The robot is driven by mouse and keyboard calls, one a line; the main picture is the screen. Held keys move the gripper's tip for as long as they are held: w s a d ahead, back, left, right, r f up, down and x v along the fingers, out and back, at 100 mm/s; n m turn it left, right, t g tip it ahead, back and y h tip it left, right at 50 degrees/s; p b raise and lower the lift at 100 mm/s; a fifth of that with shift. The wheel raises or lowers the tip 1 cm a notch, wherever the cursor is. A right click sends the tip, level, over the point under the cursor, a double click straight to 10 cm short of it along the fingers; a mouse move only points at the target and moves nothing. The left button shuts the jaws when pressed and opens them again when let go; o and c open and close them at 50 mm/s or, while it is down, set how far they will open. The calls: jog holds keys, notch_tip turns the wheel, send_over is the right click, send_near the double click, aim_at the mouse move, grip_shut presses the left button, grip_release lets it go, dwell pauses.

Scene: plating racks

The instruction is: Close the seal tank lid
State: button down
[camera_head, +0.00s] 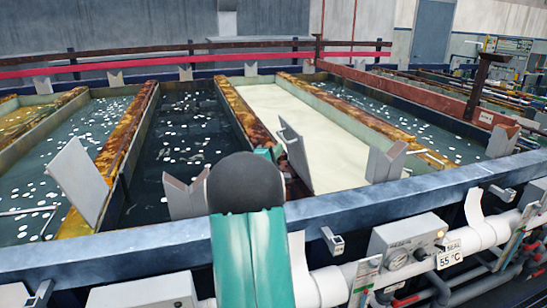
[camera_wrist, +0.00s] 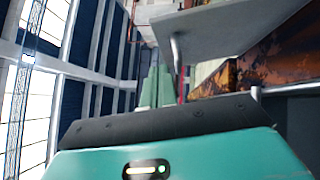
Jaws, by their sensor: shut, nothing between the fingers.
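A grey lid plate (camera_head: 295,155) stands tilted up at the front of a tank of pale cream liquid (camera_head: 290,115).
A dark blue front rail (camera_head: 390,198) runs across in front of the tanks. Below it are white pipes (camera_head: 480,235) and a control box (camera_head: 405,240). Grey V-shaped supports (camera_head: 385,163) stand along the rail. Rusty dividers (camera_head: 360,120) separate the tanks.

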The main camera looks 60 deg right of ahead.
aim_at(298, 135)
jog(key=d, duration=0.1)
jog(key=s+d+r, duration=0.1)
jog(key=d, duration=0.3)
jog(key=shift+s+d+r, duration=0.15)
jog(key=shift+s+d, duration=0.1)
jog(key=shift+s, duration=0.15)
jog(key=shift+s+d+r, duration=0.15)
jog(key=shift+s+d, duration=0.3)
jog(key=shift+d+r, duration=0.1)
